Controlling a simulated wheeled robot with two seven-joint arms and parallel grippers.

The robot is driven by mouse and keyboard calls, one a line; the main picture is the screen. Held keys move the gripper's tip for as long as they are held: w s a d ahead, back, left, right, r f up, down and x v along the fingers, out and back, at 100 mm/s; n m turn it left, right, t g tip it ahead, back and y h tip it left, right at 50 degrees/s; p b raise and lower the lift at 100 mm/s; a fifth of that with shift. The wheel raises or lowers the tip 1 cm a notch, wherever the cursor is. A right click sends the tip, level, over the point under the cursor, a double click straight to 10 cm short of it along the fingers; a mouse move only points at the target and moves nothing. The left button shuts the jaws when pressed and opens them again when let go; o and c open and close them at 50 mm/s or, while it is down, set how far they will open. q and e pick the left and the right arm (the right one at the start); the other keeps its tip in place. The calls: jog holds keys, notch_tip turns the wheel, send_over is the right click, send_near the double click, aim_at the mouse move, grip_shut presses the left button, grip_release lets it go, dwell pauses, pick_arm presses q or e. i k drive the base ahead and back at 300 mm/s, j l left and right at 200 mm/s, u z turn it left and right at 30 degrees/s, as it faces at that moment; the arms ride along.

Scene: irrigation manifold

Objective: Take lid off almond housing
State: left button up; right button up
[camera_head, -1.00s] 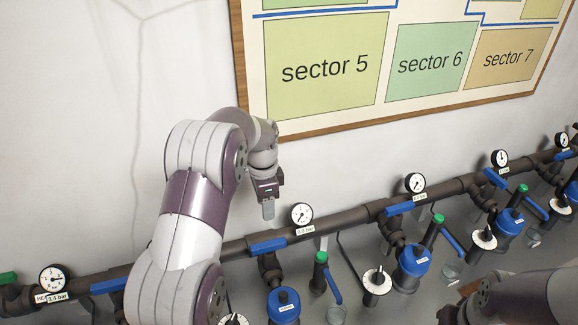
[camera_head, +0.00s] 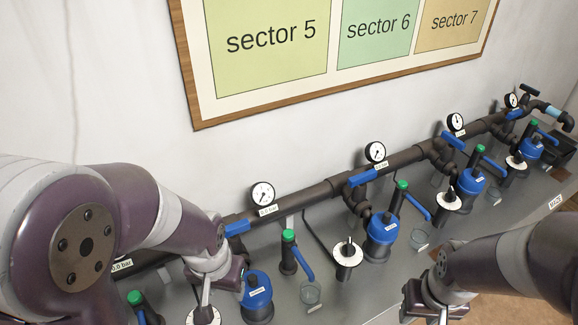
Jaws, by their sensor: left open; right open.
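Several blue-lidded filter housings stand along the grey bench: one near the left gripper (camera_head: 257,292), one at the middle (camera_head: 383,230), one further right (camera_head: 470,182) and one at the far right (camera_head: 531,149). Their small white labels are too small to read, so I cannot tell which is almond. All these lids look seated. My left gripper (camera_head: 207,290) points down just left of the nearest blue housing, above a white dial, and is open and empty. My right gripper (camera_head: 436,312) is open near the bench's front edge, apart from the housings.
A dark pipe (camera_head: 325,190) with blue levers and round gauges (camera_head: 263,194) runs along the wall. Green-topped valves (camera_head: 288,252), white dials (camera_head: 348,252) and clear cups (camera_head: 311,291) crowd the bench. A sector board (camera_head: 290,100) hangs above.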

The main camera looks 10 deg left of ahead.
aim_at(258, 291)
jog(key=i+l+u, duration=0.15)
jog(key=l+u, duration=0.25)
jog(key=l, duration=0.25)
jog(key=l+u, duration=0.4)
jog(key=l, duration=0.25)
jog(key=i, duration=0.05)
